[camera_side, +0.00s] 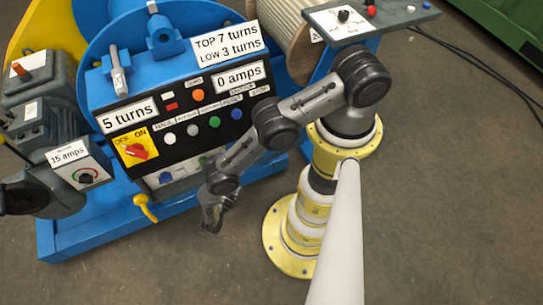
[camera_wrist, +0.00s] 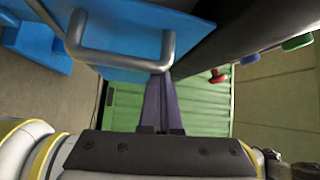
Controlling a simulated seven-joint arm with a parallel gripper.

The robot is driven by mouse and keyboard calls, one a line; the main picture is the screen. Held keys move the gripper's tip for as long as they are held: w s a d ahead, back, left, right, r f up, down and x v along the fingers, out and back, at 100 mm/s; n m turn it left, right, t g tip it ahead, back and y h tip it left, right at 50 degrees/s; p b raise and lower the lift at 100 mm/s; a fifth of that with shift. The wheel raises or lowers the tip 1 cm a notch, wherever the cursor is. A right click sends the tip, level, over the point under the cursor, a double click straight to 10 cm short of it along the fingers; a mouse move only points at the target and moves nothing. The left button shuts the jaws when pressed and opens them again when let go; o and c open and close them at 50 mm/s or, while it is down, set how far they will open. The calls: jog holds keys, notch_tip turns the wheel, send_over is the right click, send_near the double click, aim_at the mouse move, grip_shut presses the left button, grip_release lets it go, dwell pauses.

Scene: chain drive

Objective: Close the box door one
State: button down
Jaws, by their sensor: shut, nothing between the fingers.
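My gripper (camera_side: 211,220) is below and in front of the lower right part of the control console in the side view. In the wrist view its dark fingers (camera_wrist: 158,88) are together, with nothing between them. A blue panel (camera_wrist: 150,20) with a grey bar handle (camera_wrist: 120,48) is at the upper left of the wrist view. The fingertips appear close to the handle's right end; I cannot tell whether they touch. This panel may be the box door; its hinge and swing are hidden. The console's lower grey face (camera_side: 175,176) is partly hidden by my arm.
The black console (camera_side: 170,125) carries several buttons and a red switch on a yellow plate (camera_side: 136,147). A yellow lever (camera_side: 146,208) sticks out at the blue base frame (camera_side: 90,245). A grey motor (camera_side: 40,120) stands at left. The floor (camera_side: 180,275) in front is clear.

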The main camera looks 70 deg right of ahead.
jog(key=shift+d, duration=0.1)
jog(key=s+d, duration=0.2)
jog(key=s, duration=0.1)
jog(key=a, duration=0.9)
jog(key=shift+w+a+f, duration=0.25)
jog(key=shift+a, duration=0.1)
jog(key=shift+a, duration=0.1)
